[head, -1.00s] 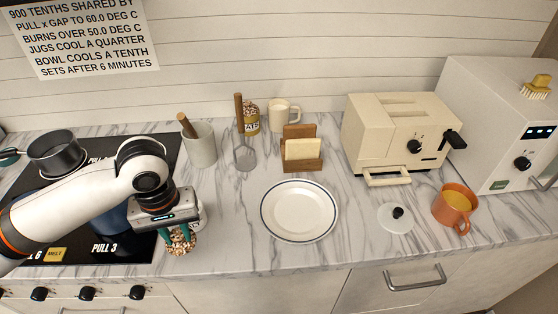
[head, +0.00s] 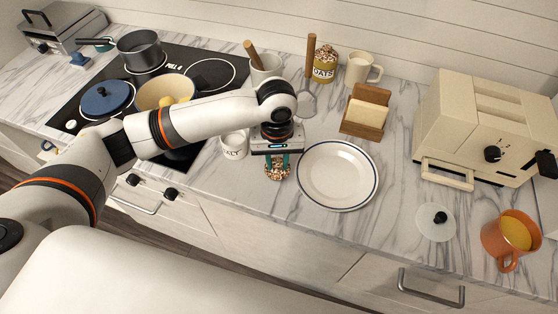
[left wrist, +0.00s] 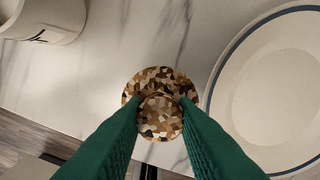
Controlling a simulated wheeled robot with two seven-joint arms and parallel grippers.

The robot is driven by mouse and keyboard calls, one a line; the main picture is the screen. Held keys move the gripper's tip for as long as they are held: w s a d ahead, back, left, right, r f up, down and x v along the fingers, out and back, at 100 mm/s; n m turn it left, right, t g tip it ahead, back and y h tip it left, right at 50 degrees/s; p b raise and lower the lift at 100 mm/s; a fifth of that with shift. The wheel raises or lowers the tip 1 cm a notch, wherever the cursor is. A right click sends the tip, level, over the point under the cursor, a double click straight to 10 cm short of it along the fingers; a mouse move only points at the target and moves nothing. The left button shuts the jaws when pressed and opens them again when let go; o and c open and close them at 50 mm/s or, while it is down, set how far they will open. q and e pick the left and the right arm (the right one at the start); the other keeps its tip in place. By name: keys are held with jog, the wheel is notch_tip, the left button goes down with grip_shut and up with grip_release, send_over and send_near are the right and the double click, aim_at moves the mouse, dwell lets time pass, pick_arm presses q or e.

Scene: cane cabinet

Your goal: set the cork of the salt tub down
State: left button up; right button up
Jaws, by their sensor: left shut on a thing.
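My left gripper (head: 277,165), with green fingers, is shut on the salt tub's cork (head: 277,174), a speckled brown, tan and white stopper. In the left wrist view the cork (left wrist: 160,104) shows from above, a round knob on a wider disc, between the two fingertips. The cork is over the counter near its front edge, between the salt tub and the plate. I cannot tell whether it touches the counter. The white salt tub (head: 234,146) stands open just left of the gripper; its side also shows in the left wrist view (left wrist: 43,22). My right gripper is not in view.
A white blue-rimmed plate (head: 338,202) lies close right of the cork. The stove (head: 205,74) with pots is to the left. Behind stand a utensil crock (head: 266,68), oats jar (head: 325,66) and wooden holder (head: 365,112). A toaster (head: 470,115), glass lid (head: 435,228) and orange mug (head: 510,238) are right.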

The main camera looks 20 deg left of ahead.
aim_at(278, 162)
pick_arm(q)
notch_tip(278, 162, down, 2)
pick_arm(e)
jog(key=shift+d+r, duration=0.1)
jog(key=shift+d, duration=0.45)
pick_arm(q)
jog(key=shift+f, duration=0.15)
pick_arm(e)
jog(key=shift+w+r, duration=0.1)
pick_arm(q)
jog(key=o, duration=1)
jog(key=shift+c, duration=0.2)
notch_tip(278, 162, up, 12)
jog(key=b, duration=0.1)
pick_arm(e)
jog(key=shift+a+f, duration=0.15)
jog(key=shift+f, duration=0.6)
